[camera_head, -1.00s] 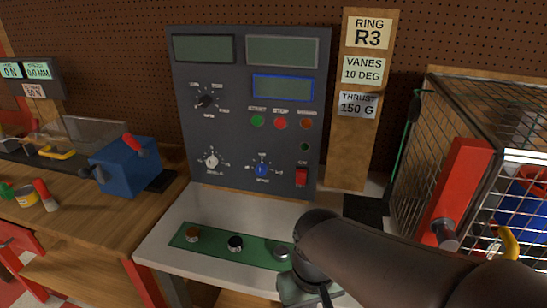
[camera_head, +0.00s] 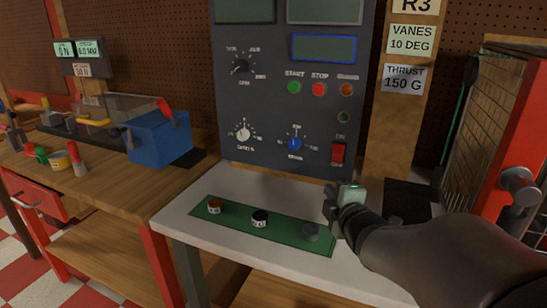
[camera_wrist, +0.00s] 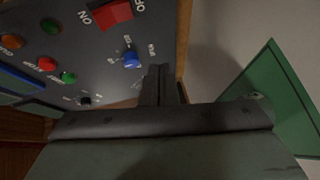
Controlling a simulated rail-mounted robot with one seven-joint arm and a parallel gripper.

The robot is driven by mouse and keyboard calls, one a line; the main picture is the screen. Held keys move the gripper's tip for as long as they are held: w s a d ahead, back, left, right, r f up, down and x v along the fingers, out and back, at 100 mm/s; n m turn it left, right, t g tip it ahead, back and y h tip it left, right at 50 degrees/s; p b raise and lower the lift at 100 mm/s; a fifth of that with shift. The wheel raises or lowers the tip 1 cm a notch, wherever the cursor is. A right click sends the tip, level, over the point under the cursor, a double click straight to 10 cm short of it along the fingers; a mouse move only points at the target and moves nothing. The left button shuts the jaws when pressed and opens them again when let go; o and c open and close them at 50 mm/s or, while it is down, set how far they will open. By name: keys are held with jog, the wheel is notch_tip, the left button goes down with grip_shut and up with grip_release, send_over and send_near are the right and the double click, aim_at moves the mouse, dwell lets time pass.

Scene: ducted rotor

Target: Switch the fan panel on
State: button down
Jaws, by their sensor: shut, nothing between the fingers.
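The dark fan panel (camera_head: 272,120) stands upright at the back of the white table. Its red rocker switch (camera_head: 338,153) is at the lower right; in the wrist view this switch (camera_wrist: 113,13) lies between ON and OFF labels. Which side is pressed is unclear. A green START button (camera_head: 294,87), a red STOP button (camera_head: 319,89) and an orange button (camera_head: 347,89) sit above. My gripper (camera_head: 345,193) is below and in front of the switch, apart from it. In the wrist view its fingers (camera_wrist: 161,72) are together and empty, pointing toward the panel's lower part.
A green strip (camera_head: 285,232) with several small parts lies on the white table (camera_head: 190,222) in front of the panel. A wire cage (camera_head: 475,130) with a red post stands to the right.

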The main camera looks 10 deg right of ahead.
aim_at(333, 151)
jog(key=shift+w+a+r+n+t+y, duration=0.1)
jog(key=shift+a+r+n+t+y, duration=0.15)
jog(key=shift+n+t+y, duration=0.4)
jog(key=shift+g, duration=0.25)
jog(key=shift+w+d+r+p, duration=0.6)
jog(key=shift+w+d+p, duration=0.15)
jog(key=shift+w, duration=0.3)
jog(key=shift+w+d+r+p, duration=0.65)
jog(key=shift+w+d, duration=0.25)
jog(key=shift+w, duration=0.2)
jog(key=shift+w+d+r+p, duration=0.65)
jog(key=shift+w+d, duration=0.15)
jog(key=shift+w, duration=0.25)
jog(key=shift+w, duration=0.1)
jog(key=shift+w+d+r, duration=0.1)
jog(key=shift+w+d, duration=0.1)
jog(key=shift+w+d+r, duration=0.2)
jog(key=shift+w+d, duration=0.05)
jog(key=shift+w, duration=0.1)
dwell(0.4)
jog(key=shift+s+a+f+b, duration=0.35)
jog(key=shift+s+a+b, duration=0.25)
jog(key=shift+b, duration=0.3)
